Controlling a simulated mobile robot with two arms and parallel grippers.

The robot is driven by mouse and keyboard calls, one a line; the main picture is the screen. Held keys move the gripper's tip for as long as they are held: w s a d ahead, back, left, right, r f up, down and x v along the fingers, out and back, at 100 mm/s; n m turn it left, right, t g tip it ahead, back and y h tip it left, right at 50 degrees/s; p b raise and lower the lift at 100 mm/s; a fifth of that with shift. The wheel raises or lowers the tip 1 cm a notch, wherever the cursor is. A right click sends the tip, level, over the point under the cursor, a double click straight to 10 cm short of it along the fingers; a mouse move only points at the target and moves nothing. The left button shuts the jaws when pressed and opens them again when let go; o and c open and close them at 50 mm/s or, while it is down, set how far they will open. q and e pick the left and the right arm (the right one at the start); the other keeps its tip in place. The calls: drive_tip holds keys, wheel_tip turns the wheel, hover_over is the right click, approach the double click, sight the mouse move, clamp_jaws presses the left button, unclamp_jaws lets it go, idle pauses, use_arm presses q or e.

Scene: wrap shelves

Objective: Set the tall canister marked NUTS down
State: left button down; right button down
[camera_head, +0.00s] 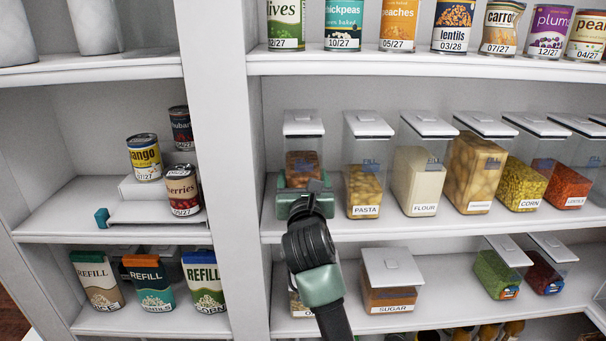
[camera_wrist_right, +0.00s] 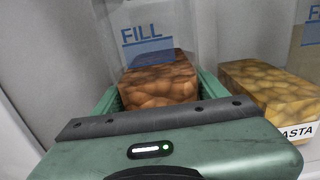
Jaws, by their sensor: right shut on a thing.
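A tall clear canister (camera_head: 303,160) with a white lid and brown, nut-like contents stands upright at the left end of the middle shelf. Its front label is hidden behind my right gripper (camera_head: 304,192). In the right wrist view the canister (camera_wrist_right: 158,85) shows a FILL mark above its contents. The green fingers of my right gripper (camera_wrist_right: 158,98) lie along both sides of it, shut on it. Its base is hidden, so I cannot tell whether it touches the shelf. My left gripper is not in view.
The PASTA canister (camera_head: 363,180) stands close to the right, with a narrow gap. The FLOUR canister (camera_head: 415,180) and several others continue the row. The upright divider (camera_head: 225,170) is just left. Below are a SUGAR canister (camera_head: 390,285) and another canister partly behind my arm.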

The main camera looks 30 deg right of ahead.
drive_tip(key=shift+r, duration=0.25)
drive_tip(key=shift+f, duration=0.15)
drive_tip(key=shift+c, duration=0.7)
unclamp_jaws()
drive_tip(key=shift+a+f, duration=0.1)
drive_tip(key=shift+f, duration=0.1)
drive_tip(key=shift+s, duration=0.1)
drive_tip(key=shift+r, duration=0.1)
drive_tip(key=shift+r, duration=0.2)
drive_tip(key=b+v, duration=0.4)
drive_tip(key=v, duration=0.8)
drive_tip(key=shift+f, duration=0.2)
